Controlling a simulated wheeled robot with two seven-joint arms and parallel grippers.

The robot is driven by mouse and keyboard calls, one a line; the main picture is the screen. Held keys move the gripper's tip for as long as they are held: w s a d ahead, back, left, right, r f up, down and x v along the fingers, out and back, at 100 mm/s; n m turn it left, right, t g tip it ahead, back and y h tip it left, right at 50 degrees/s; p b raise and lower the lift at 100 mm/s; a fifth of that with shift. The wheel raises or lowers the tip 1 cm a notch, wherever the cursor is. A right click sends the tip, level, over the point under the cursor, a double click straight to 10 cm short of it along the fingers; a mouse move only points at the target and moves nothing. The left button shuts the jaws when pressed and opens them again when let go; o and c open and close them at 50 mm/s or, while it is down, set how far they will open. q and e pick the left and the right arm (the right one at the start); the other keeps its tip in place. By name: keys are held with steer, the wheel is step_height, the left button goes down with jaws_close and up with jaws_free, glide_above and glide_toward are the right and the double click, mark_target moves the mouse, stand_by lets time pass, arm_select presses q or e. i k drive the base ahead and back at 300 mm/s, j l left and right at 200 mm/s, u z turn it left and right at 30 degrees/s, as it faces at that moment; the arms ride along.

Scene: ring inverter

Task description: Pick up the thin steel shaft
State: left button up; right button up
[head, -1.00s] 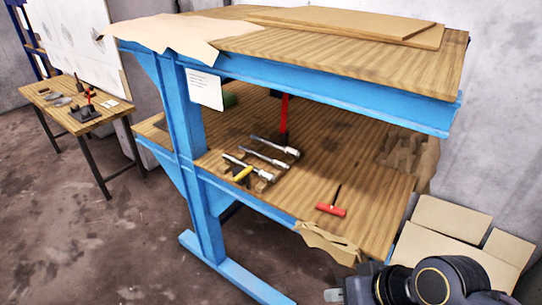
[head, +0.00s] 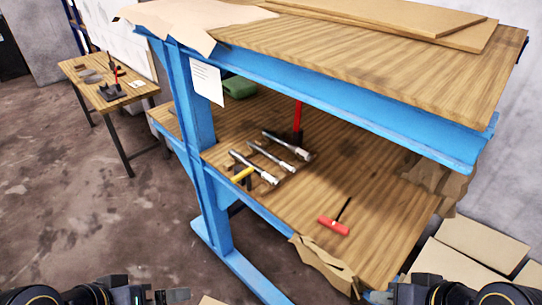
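Several steel-coloured rods lie side by side on the lower shelf of the blue bench in the head view. The near rod (head: 253,167), the middle rod (head: 271,156) and the far rod (head: 287,145) have thicker right ends. I cannot tell which one is the thin steel shaft. A red T-handle tool (head: 334,227) with a thin dark shank lies to their right. My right gripper (head: 379,297) is at the bottom edge, below the shelf's front corner. My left gripper (head: 178,295) is at the bottom left. Both are well apart from the rods, and their finger gaps are unclear.
The lower shelf (head: 385,225) has bare wood on its right. The bench's upper top (head: 370,65) overhangs it. A yellow-handled tool (head: 242,174) sits by the rods. A torn cardboard piece (head: 325,264) hangs at the shelf's front edge. Cardboard boxes (head: 485,243) lie right.

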mark_target(287, 167)
steer(key=i+j+z, duration=0.1)
steer(key=z, duration=0.6)
steer(key=i+j+z, duration=0.15)
steer(key=j+z, duration=0.25)
steer(key=j, duration=0.55)
steer(key=j+z, duration=0.45)
steer(key=j, duration=0.45)
steer(key=i+j, duration=0.1)
steer(key=j, duration=0.25)
steer(key=i+j, duration=0.1)
steer(key=j, duration=0.65)
steer(key=i+j, duration=0.15)
steer(key=j, duration=0.2)
